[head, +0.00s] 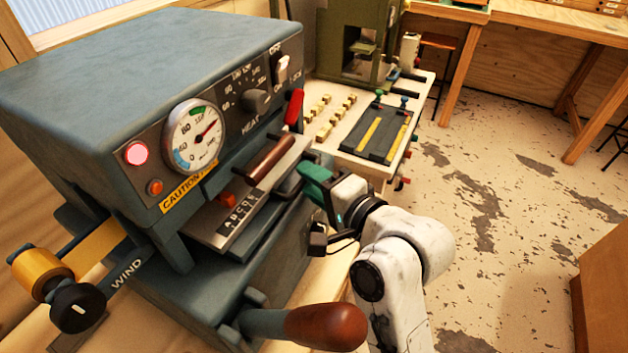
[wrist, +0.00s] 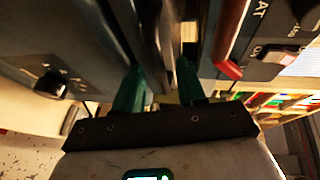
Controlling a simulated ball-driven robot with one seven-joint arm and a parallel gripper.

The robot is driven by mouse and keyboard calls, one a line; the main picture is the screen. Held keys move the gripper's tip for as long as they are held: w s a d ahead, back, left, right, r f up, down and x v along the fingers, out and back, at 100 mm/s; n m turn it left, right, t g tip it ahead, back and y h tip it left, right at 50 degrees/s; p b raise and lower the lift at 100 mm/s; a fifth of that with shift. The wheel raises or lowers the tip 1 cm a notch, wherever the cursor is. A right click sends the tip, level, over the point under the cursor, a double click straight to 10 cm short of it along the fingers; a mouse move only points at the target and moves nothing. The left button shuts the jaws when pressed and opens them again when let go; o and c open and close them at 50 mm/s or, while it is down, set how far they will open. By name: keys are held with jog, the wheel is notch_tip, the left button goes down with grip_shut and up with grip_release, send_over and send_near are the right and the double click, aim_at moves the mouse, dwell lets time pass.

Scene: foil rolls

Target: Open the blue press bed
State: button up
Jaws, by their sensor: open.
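The blue press (head: 130,75) stands at the left in the head view, with a dial, switches and a red lamp on its front. Its bed (head: 225,215) is a grey metal plate with a dark lettered strip, under the head of the press. A brown bar (head: 270,155) lies above the bed. A black handle (head: 288,188) shows at the bed's right side. My gripper (head: 312,178), with green fingers, is open beside this handle. In the wrist view the open fingers (wrist: 160,85) point at dark bars of the press; whether a bar lies between them is unclear.
A wooden-handled lever (head: 325,327) sticks out at the press's lower front, near my arm. A yellow-and-black knob (head: 40,275) is at the left. A bench (head: 345,165) with small blocks and a dark tray (head: 378,132) stands behind. Open floor lies to the right.

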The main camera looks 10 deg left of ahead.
grip_shut()
dwell(0.6)
